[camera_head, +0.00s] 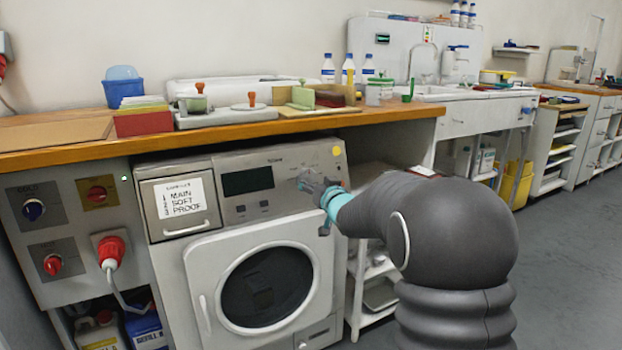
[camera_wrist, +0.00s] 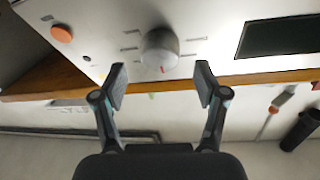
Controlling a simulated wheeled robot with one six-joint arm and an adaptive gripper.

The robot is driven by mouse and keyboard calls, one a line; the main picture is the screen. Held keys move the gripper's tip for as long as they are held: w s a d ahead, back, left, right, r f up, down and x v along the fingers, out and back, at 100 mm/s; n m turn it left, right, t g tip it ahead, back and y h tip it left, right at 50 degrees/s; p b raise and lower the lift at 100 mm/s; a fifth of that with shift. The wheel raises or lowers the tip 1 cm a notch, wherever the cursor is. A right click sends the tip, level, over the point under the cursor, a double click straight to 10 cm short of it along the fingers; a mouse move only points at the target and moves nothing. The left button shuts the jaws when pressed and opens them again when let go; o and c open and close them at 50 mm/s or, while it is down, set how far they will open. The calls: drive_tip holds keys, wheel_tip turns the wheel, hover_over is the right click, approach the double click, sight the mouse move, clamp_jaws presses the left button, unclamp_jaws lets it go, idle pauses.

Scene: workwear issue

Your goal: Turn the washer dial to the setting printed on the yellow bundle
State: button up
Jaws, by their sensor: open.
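The washer (camera_head: 225,240) stands under the wooden worktop, its round door shut. Its dial (camera_wrist: 160,48) is a round grey knob with a small red mark at its lower edge in the wrist view. Printed ticks surround it, too blurred to read. My gripper (camera_wrist: 160,76) is open and empty, fingers on either side of the dial's line, with the dial just beyond the tips; I see no contact. In the head view my gripper (camera_head: 325,190) is at the panel's right part and partly covers the dial. I cannot make out a yellow bundle.
A dark display (camera_head: 247,180) and a drawer labelled MAIN, SOFT, PROOF (camera_head: 182,198) are left of the dial. The worktop edge (camera_head: 60,157) overhangs the panel. Open floor (camera_head: 560,270) lies at right.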

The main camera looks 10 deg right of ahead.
sight(309, 176)
drive_tip(key=shift+w+a, duration=0.15)
drive_tip(key=shift+w, duration=0.6)
drive_tip(key=shift+w+a, duration=0.15)
drive_tip(key=shift+w, duration=0.6)
drive_tip(key=c, duration=1.2)
drive_tip(key=shift+o, duration=0.2)
drive_tip(key=shift+m, duration=0.5)
drive_tip(key=m+h, duration=0.1)
drive_tip(key=m, duration=0.3)
drive_tip(key=shift+a+r+h, duration=0.1)
drive_tip(key=shift+r+h, duration=0.05)
drive_tip(key=shift+h, duration=0.25)
drive_tip(key=m+g+h, duration=0.1)
drive_tip(key=m, duration=0.4)
drive_tip(key=shift+m, duration=0.3)
